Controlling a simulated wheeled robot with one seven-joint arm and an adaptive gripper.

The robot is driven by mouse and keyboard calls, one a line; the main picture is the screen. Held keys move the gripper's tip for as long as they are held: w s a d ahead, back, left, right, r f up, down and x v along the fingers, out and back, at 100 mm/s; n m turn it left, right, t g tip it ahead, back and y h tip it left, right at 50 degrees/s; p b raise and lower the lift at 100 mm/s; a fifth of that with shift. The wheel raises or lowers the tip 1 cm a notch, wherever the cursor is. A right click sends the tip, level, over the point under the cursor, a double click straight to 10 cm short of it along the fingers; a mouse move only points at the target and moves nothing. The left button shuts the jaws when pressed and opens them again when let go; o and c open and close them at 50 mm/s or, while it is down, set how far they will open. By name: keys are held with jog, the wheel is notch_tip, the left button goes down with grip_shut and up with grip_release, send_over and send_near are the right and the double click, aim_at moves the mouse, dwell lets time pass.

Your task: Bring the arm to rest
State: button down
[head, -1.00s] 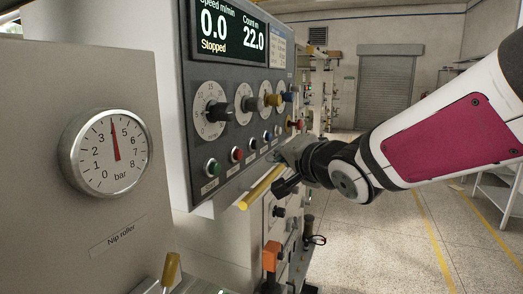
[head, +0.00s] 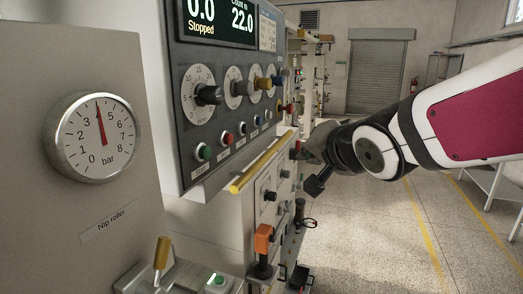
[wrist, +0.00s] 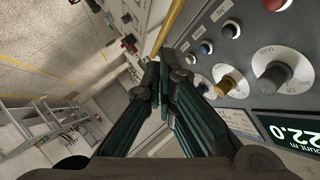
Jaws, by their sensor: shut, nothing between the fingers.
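My gripper shows in the wrist view (wrist: 160,72) with its two dark fingers together at the tips and nothing between them. In the head view my arm reaches in from the right, and its dark end is beside the control panel (head: 222,125); the fingertips there are hard to make out. The panel carries dials, coloured buttons and a display (head: 222,18) reading "Stopped" and 22.0. A yellow bar (head: 263,161) runs along the panel's lower edge. In the wrist view the panel's knobs and buttons lie to the right of my fingers.
A pressure gauge (head: 92,137) marked "Nip roller" is on the grey cabinet at the left. An orange-headed lever (head: 263,238) and a yellow-handled lever (head: 161,253) stand below the panel. Open floor (head: 390,235) lies right of the machine, toward a roller shutter (head: 378,75).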

jog(key=s+d+f+n+g+h, duration=0.1)
jog(key=s+d+f+n+g, duration=0.1)
jog(key=s, duration=0.6)
jog(key=s+d+f+n+g+h, duration=0.1)
jog(key=s+d+f+n+g, duration=0.1)
jog(key=s, duration=0.6)
jog(key=s+d+f+n+g+h, duration=0.1)
jog(key=s+d+f+g, duration=0.2)
jog(key=s+d+f, duration=0.2)
jog(key=s+d, duration=0.1)
jog(key=s, duration=0.2)
jog(key=shift+s+n, duration=0.4)
